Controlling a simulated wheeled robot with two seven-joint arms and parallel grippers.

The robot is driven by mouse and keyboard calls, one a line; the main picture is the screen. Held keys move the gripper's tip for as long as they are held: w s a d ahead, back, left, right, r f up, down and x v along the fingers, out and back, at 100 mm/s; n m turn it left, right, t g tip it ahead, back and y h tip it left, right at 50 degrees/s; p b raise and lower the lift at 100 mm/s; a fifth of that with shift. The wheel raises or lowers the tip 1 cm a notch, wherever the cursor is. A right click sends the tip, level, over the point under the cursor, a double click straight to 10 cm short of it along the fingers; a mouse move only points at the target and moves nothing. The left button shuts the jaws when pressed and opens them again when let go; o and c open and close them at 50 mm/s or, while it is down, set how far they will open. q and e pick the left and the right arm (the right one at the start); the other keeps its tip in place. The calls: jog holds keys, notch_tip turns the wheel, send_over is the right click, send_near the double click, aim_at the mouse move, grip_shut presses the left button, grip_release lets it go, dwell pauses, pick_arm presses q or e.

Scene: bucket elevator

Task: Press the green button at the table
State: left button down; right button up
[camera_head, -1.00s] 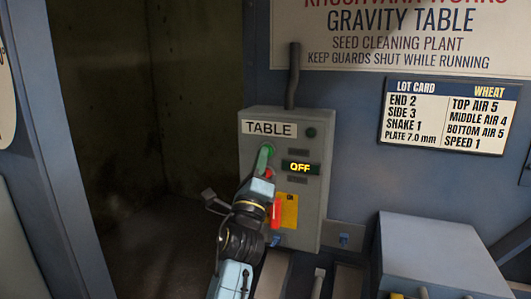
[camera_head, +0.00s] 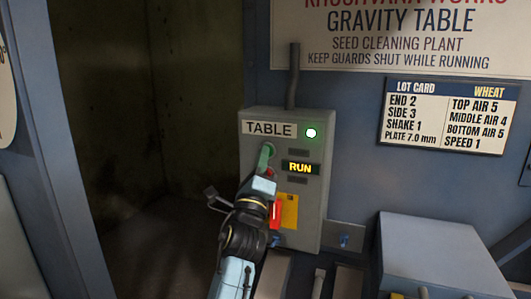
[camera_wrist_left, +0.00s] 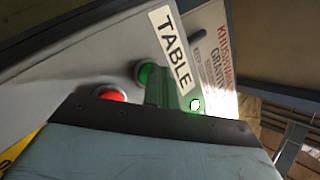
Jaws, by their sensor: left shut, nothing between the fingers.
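The grey control box (camera_head: 318,215) labelled TABLE is on the blue machine wall. Its display (camera_head: 300,168) reads RUN and its lamp (camera_head: 311,133) glows green-white. My left gripper (camera_head: 265,160) is shut and empty, its tip at the green button, which it mostly hides in the head view. In the left wrist view the green button (camera_wrist_left: 147,74) shows right beside the finger; I cannot tell if they still touch. The red button (camera_wrist_left: 110,95) shows next to it. My right gripper is not in view.
A red handle (camera_head: 275,214) and a yellow tag (camera_head: 290,212) are on the box below the display. A blue-grey housing (camera_head: 430,245) juts out at the lower right. A dark open recess (camera_head: 150,120) lies left of the box.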

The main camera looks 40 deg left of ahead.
pick_arm(q)
jog(key=shift+s+d, duration=0.25)
jog(key=shift+s, duration=0.55)
jog(key=shift+f, duration=0.1)
jog(key=s, duration=0.1)
jog(key=s+d+p, duration=0.1)
jog(key=s, duration=0.2)
jog(key=shift+s+d, duration=0.3)
jog(key=shift+s, duration=0.05)
dwell(0.5)
